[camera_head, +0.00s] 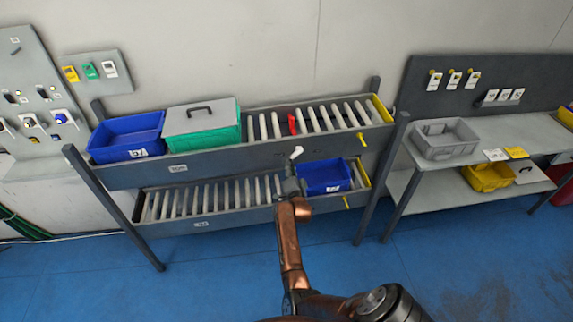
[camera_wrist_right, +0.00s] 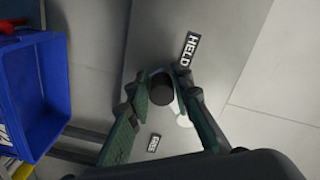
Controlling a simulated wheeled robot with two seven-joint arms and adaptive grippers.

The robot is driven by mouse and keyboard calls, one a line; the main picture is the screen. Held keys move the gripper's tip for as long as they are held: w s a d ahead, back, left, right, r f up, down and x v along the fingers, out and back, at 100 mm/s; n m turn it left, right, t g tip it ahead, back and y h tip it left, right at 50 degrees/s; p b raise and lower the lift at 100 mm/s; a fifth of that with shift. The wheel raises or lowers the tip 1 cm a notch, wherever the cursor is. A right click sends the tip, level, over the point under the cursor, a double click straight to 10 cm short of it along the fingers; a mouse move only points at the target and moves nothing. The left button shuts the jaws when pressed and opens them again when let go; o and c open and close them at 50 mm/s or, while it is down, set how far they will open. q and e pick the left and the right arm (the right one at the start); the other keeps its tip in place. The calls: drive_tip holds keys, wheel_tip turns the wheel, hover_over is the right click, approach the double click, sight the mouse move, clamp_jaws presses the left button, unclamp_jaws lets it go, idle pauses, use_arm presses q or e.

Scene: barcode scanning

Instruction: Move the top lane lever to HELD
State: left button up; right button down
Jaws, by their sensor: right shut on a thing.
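The top lane (camera_head: 268,125) of the roller rack has a red upright piece (camera_head: 292,124) among its rollers. A white lever part (camera_head: 297,152) shows at the lane's front, just above my right gripper (camera_head: 291,186). In the right wrist view, my right gripper (camera_wrist_right: 163,90) is shut on a dark round lever knob (camera_wrist_right: 160,89), its fingers on either side. The knob stands between the HELD label (camera_wrist_right: 188,50) and the FREE label (camera_wrist_right: 153,143) on a grey plate. The rest of the lever is largely hidden by the fingers. My left gripper is not in view.
A blue bin (camera_head: 126,137) and a green bin with a grey lid (camera_head: 203,118) stand on the top lane's left. Another blue bin (camera_head: 324,177) sits on the lower lane, close right of my gripper. A shelf with a grey crate (camera_head: 444,139) stands right.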

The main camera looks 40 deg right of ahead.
drive_tip(key=shift+s+d+r, duration=0.1)
drive_tip(key=shift+d+r, duration=0.25)
drive_tip(key=shift+r, duration=0.05)
drive_tip(key=c, duration=2.2)
unclamp_jaws()
drive_tip(key=o, duration=0.3)
drive_tip(key=shift+f, duration=0.1)
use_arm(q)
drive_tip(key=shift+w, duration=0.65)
use_arm(e)
drive_tip(key=shift+o, duration=0.7)
drive_tip(key=shift+a+f, duration=0.1)
drive_tip(key=shift+a, duration=0.2)
